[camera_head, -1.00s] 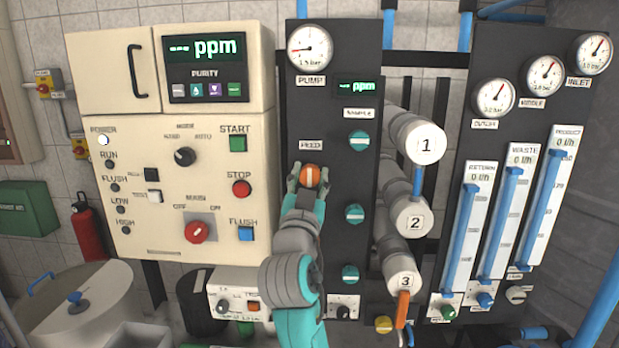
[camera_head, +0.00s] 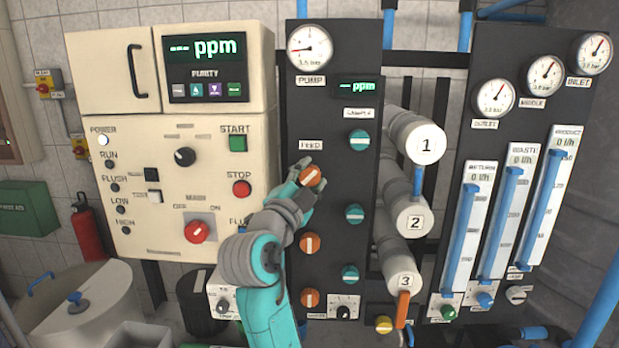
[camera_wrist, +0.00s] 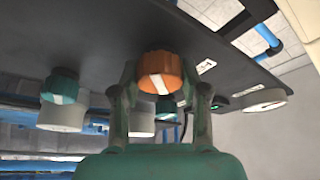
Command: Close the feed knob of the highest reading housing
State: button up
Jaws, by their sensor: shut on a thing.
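The orange top feed knob (camera_head: 309,177) sits under the FEED label on the dark panel (camera_head: 330,100). Its white line is tilted in the head view. My gripper (camera_head: 310,174) is shut on this knob, with a finger on either side. In the wrist view the orange knob (camera_wrist: 160,73) is between the fingers of my gripper (camera_wrist: 160,92). Two more orange knobs, the middle one (camera_head: 309,244) and the lower one (camera_head: 309,299), are below it with upright lines. The housings are marked 1 (camera_head: 424,145), 2 (camera_head: 412,221) and 3 (camera_head: 404,282). The sample display (camera_head: 357,86) shows only dashes and ppm.
Teal knobs run down the panel's right side: top (camera_head: 358,140), middle (camera_head: 354,214) and bottom (camera_head: 350,274). The cream control cabinet (camera_head: 150,215) stands left of the panel. Flow meters and gauges are on the right panel (camera_head: 520,110). A teal knob (camera_wrist: 60,88) also shows in the wrist view.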

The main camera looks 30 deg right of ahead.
jog(key=m+g, duration=0.1)
jog(key=m, duration=0.4)
jog(key=shift+g+y, duration=0.4)
jog(key=m+y, duration=0.1)
jog(key=m, duration=0.3)
jog(key=shift+g, duration=0.4)
jog(key=shift+y, duration=0.3)
jog(key=o, duration=1.1)
jog(key=shift+o, duration=0.2)
jog(key=f+v, duration=0.1)
jog(key=v, duration=1.1)
jog(key=shift+r, duration=0.45)
